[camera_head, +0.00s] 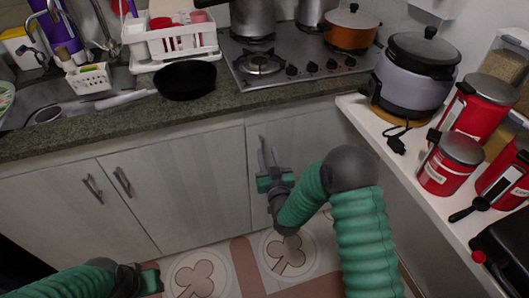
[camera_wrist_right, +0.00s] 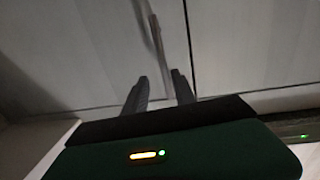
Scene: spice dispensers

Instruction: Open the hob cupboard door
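The hob cupboard door (camera_head: 318,142) is a pale grey panel under the hob, and it looks shut. In the right wrist view, its slim metal handle (camera_wrist_right: 157,42) lies just ahead of my right gripper (camera_wrist_right: 159,77). The two fingers are apart, with the near end of the handle between or just beyond their tips; contact is not clear. In the head view, my right gripper (camera_head: 268,160) is at the left part of this door and hides much of the handle. My left gripper (camera_head: 149,281) is low at the left, away from the doors; its fingers cannot be made out.
Two closed doors with handles (camera_head: 92,188) (camera_head: 122,182) are to the left. The hob (camera_head: 300,65) and a black pan (camera_head: 186,80) are on the counter above. A white side counter (camera_head: 425,190) with red canisters (camera_head: 450,165) borders my right arm.

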